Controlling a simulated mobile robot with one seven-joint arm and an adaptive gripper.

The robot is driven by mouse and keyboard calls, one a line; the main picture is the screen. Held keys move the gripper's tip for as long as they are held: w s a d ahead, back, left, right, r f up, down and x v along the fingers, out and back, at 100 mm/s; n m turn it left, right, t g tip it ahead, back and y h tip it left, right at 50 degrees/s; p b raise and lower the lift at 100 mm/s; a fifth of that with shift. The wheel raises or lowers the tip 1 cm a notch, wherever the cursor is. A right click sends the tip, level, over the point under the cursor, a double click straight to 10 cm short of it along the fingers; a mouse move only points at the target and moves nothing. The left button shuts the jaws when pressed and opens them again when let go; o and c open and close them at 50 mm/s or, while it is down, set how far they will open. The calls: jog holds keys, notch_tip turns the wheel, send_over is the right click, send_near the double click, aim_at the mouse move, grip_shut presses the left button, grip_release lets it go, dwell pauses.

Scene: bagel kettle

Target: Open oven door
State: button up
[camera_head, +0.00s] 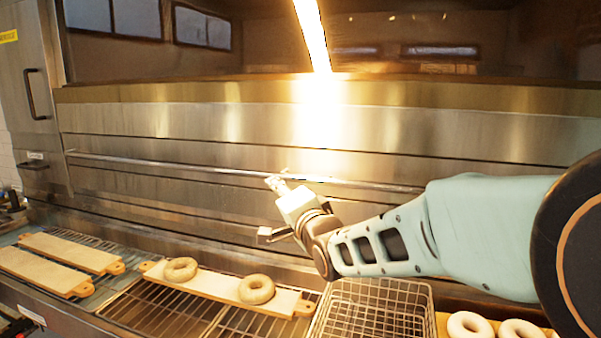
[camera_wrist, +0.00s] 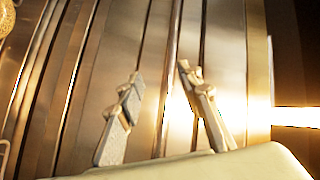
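The oven door is a wide steel panel (camera_head: 170,185) with a long thin horizontal handle bar (camera_head: 150,161). The panel appears closed. My gripper (camera_head: 277,181) is at the middle of the bar in the head view, where its fingertips overlap the bar. In the wrist view my gripper (camera_wrist: 159,70) is open, with its two fingers well apart. The handle bar (camera_wrist: 175,38) runs up the picture between the fingers, with gaps on both sides. I cannot tell how deep the bar sits between them.
Below the oven front, a wooden board (camera_head: 215,288) with two bagels lies on a wire rack (camera_head: 150,310). More boards (camera_head: 70,250) lie at the left. A wire basket (camera_head: 372,305) stands below my arm. Pale bagels (camera_head: 470,325) lie at the lower right. Bright light glares off the steel.

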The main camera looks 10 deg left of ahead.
aim_at(246, 175)
jog(key=w+a, duration=0.3)
jog(key=a, duration=0.1)
jog(key=w+a+r+m+y, duration=0.1)
jog(key=w+a, duration=0.2)
jog(key=a, duration=0.1)
jog(key=w+a+m+y, duration=0.1)
jog(key=w+a, duration=0.2)
jog(key=a, duration=0.1)
jog(key=shift+w+r+t+p, duration=0.3)
jog(key=shift+w, duration=0.05)
jog(key=shift+c, duration=0.2)
grip_shut()
